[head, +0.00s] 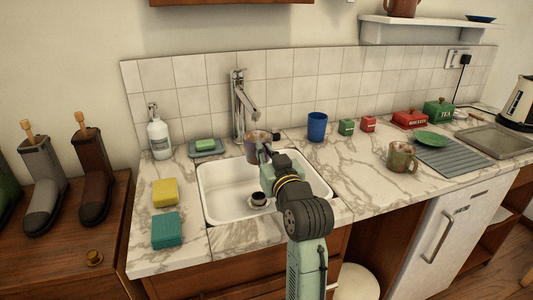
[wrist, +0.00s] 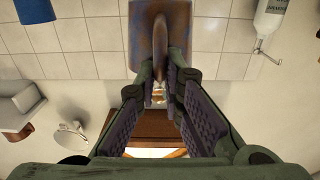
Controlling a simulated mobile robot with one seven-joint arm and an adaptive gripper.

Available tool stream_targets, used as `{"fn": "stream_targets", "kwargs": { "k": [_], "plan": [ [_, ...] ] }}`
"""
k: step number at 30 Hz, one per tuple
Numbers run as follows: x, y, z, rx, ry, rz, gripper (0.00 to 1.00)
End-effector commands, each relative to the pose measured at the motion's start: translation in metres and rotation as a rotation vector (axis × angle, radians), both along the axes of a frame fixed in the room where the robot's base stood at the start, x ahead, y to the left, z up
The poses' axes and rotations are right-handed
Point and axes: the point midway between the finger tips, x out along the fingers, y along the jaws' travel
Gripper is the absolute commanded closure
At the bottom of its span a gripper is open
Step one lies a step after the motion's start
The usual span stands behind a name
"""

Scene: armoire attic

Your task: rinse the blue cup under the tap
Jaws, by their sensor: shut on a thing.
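My gripper (head: 266,153) is shut on the handle of a mottled brown-and-blue mug (head: 255,146), held over the sink (head: 210,192), below the tap's spout. In the wrist view the fingers (wrist: 162,78) close on the mug's handle (wrist: 160,45). The tap (head: 238,104) stands behind the sink; I see no water running from it. A plain blue cup (head: 317,126) stands upright on the counter to the right of the tap, apart from my gripper. It also shows at the wrist view's top left (wrist: 35,11).
A soap bottle (head: 159,138) and a green soap on a dish (head: 205,146) stand left of the tap. Yellow (head: 165,191) and teal (head: 167,229) sponges lie left of the sink. Another mottled mug (head: 401,157) and tins (head: 410,118) stand on the right.

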Motion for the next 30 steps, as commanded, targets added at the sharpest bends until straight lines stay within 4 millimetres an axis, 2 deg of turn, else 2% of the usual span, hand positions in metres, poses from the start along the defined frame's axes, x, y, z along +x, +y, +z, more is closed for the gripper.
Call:
{"fn": "stream_targets", "kwargs": {
  "k": [30],
  "plan": [
    [0.003, -0.011, 0.001, 0.0, -0.001, 0.0, 1.0]
  ]
}}
